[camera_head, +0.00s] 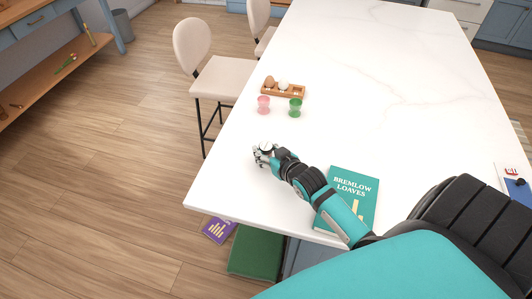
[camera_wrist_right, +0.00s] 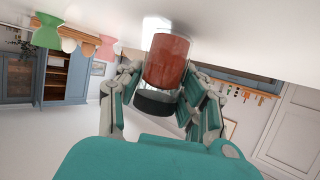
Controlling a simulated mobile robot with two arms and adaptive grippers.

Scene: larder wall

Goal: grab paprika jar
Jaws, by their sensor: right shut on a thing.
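The paprika jar (camera_wrist_right: 168,62) is clear glass with red-brown contents and a dark lid. In the right wrist view, which is upside down, it stands between the fingers of my right gripper (camera_wrist_right: 160,98), with its lid nearest my palm. In the head view my right gripper (camera_head: 265,154) is over the near left part of the white counter, shut on the jar. Only the jar's round top (camera_head: 266,147) shows there; the fingers hide most of it. I cannot tell whether its base touches the counter. My left gripper is not in view.
A pink cup (camera_head: 264,104), a green cup (camera_head: 295,107) and a wooden egg holder (camera_head: 284,90) stand beyond the gripper. A teal book (camera_head: 352,185) lies beside my right forearm. The counter's left edge (camera_head: 213,157) is close. The counter's middle (camera_head: 400,90) is clear.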

